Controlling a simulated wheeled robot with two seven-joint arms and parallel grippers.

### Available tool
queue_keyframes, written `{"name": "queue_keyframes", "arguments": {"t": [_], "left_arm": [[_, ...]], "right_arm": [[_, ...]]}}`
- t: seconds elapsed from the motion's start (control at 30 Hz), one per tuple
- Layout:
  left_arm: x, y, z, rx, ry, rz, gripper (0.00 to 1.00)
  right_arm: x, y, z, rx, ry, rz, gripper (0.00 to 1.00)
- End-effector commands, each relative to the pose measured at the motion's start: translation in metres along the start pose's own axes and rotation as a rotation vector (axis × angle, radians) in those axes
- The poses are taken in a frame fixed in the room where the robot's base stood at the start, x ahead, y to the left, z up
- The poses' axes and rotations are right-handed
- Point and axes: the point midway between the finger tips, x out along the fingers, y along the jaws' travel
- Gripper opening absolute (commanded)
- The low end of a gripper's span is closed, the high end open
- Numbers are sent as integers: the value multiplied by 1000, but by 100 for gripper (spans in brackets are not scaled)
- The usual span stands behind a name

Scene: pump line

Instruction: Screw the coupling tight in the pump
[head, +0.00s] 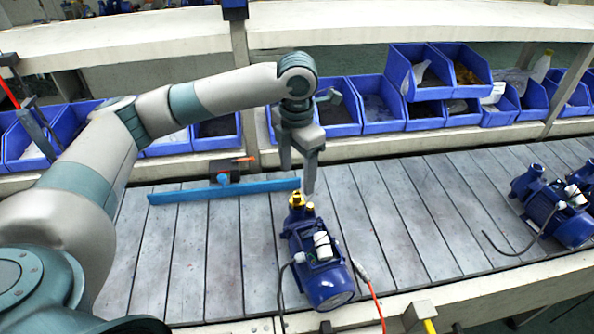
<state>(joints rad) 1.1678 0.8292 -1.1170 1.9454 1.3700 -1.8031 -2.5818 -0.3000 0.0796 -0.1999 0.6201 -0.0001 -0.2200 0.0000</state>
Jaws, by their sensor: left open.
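A blue pump (318,262) lies on the slatted bench in the middle of the head view, with a white box on its side and cables at its lower end. A brass coupling (297,199) sits at the pump's upper end; how deep it is seated cannot be told. My left gripper (298,188) points down just above the coupling, its two fingers apart. One finger overlaps the coupling's right side in the picture; contact cannot be told. My right gripper is not in view.
Another blue pump (552,208) with a black cable lies at the right. Blue bins (380,103) line the back shelf.

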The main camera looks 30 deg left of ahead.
Motion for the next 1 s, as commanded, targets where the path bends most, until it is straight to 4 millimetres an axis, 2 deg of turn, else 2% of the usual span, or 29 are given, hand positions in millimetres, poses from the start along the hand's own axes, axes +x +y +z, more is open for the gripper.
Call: {"name": "queue_keyframes", "arguments": {"t": [0.77,1.0], "left_arm": [[39,0,0,0,0,1,62],[45,0,0,0,0,0,62]], "right_arm": [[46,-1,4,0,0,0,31],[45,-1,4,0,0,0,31]]}}
